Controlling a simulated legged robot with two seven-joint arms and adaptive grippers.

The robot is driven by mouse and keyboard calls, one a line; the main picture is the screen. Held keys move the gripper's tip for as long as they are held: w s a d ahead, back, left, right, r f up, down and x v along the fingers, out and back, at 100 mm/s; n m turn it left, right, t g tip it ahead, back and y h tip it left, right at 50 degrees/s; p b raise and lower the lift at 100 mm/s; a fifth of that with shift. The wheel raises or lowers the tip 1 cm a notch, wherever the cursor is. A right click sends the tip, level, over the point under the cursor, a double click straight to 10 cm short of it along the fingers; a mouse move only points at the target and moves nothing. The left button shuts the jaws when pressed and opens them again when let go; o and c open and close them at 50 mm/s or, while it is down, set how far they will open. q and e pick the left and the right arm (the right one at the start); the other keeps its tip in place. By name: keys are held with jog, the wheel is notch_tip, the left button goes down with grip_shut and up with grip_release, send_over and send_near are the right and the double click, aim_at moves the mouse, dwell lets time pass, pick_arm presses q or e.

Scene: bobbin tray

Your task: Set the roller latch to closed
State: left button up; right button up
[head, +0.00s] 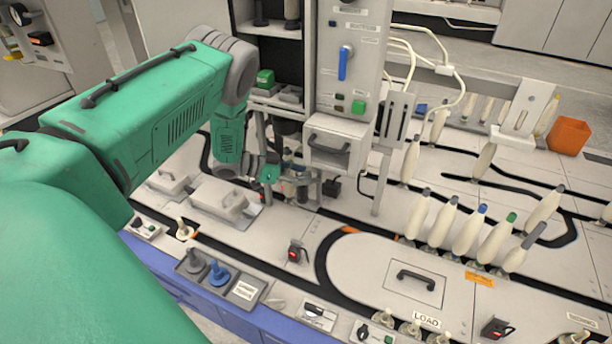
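My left arm reaches in from the left, and its gripper (268,173) is low beside a small mechanism (300,180) under the grey control cabinet. The mechanism has dark and metal parts and stands at the edge of the black track. I cannot tell for certain which part is the roller latch, or how it is set. The gripper's fingers are small and partly hidden among these parts. I cannot tell whether they are open or touching anything. My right gripper is not in view.
The control cabinet (350,85) with a blue handle (345,62) rises behind the gripper. A drawer-like box (330,145) juts out just above right. Several bobbins (466,230) stand at the right. An orange bin (568,136) is at the far right. A blue knob (218,275) sits in a front tray.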

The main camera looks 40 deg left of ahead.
pick_arm(q)
jog(key=v, duration=1)
jog(key=shift+a, duration=0.2)
jog(key=shift+s, duration=0.1)
